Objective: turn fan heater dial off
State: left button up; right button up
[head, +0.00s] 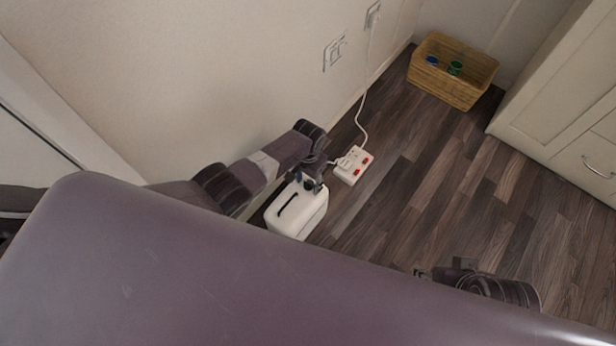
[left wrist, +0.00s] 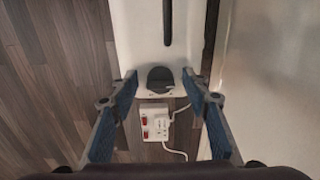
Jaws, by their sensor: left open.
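The white fan heater (head: 297,213) stands on the floor by the wall, with a dark slot-like handle on its top. It also shows in the left wrist view (left wrist: 139,42). Its dark round dial (left wrist: 160,77) sits on the top near the end edge. My left gripper (head: 314,184) is over that end of the heater. In the left wrist view its blue-padded fingers (left wrist: 159,79) are open, one on each side of the dial, apart from it. My right gripper (head: 421,273) shows only in part at the lower right of the head view, away from the heater.
A white power strip (head: 353,165) with red switches lies on the floor just beyond the heater, its cable running to a wall socket (head: 372,14). A wicker basket (head: 445,88) stands at the back by the wall. Cabinets (head: 566,130) are at the right. The floor between is clear.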

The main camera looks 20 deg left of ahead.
aim_at(308, 185)
pick_arm(q)
notch_tip(308, 185, up, 12)
dwell(0.6)
dwell(0.5)
